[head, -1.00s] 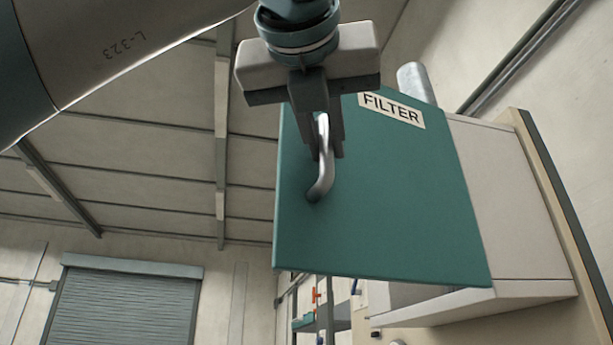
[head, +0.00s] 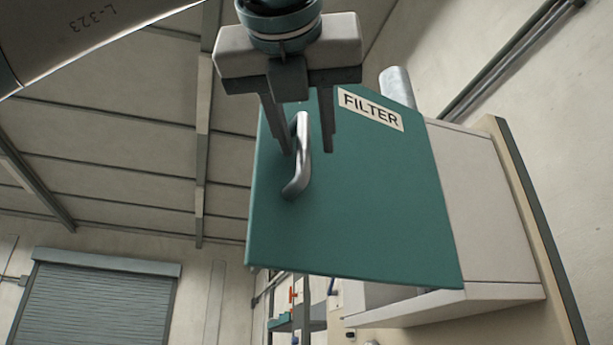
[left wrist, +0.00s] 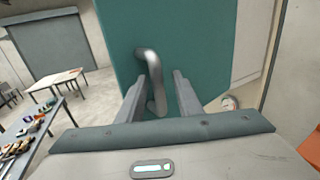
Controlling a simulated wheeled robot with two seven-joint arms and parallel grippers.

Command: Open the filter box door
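The teal filter box door (head: 360,220) carries a FILTER label (head: 371,110) and stands ajar, its left side swung out from the white box (head: 485,190). A curved metal handle (head: 304,150) is fixed near the door's left edge. My left gripper (head: 307,152) comes down from above and is open, its fingers apart with the handle between them. In the left wrist view, the handle (left wrist: 152,70) lies between the spread fingers (left wrist: 155,88), with a gap on the right side. The box's inside is mostly hidden behind the door. My right gripper is not in view.
A metal pipe (head: 396,86) rises behind the door. A beige panel (head: 535,225) stands at the box's right. The left wrist view shows a table with tools (left wrist: 35,130) and a small table (left wrist: 55,82) at the left. The space left of the door is clear.

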